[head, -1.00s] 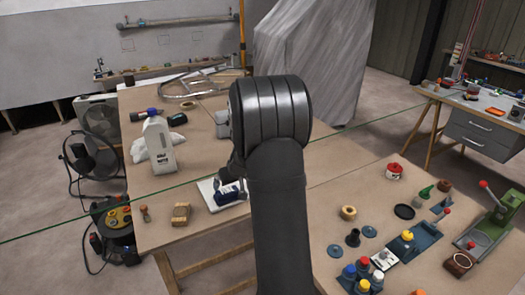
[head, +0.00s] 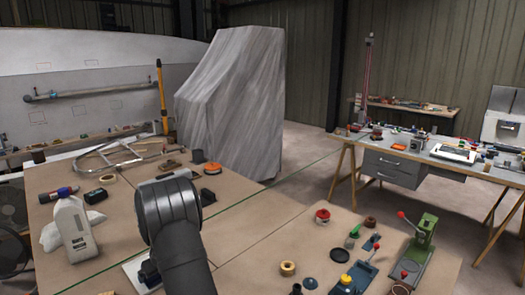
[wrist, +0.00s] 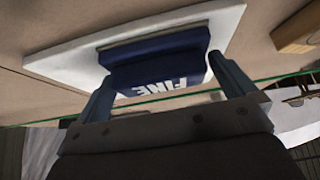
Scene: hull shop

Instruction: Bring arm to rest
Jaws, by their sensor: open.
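My gripper (wrist: 160,74) is open in the wrist view, with one finger on each side of a dark blue block (wrist: 155,52) bearing pale letters. I cannot tell whether the fingers touch it. The block rests on a white board (wrist: 60,62) on the brown table. In the head view my own arm hides the gripper. Part of the blue block (head: 149,272) and of the white board (head: 131,268) shows just left of the arm.
A white bottle (head: 72,232) stands on the table to the left. Jars, caps and a green lever press (head: 422,240) stand at the right. A wooden block (wrist: 298,30) lies near the board. A grey sheeted shape (head: 235,105) stands behind the table.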

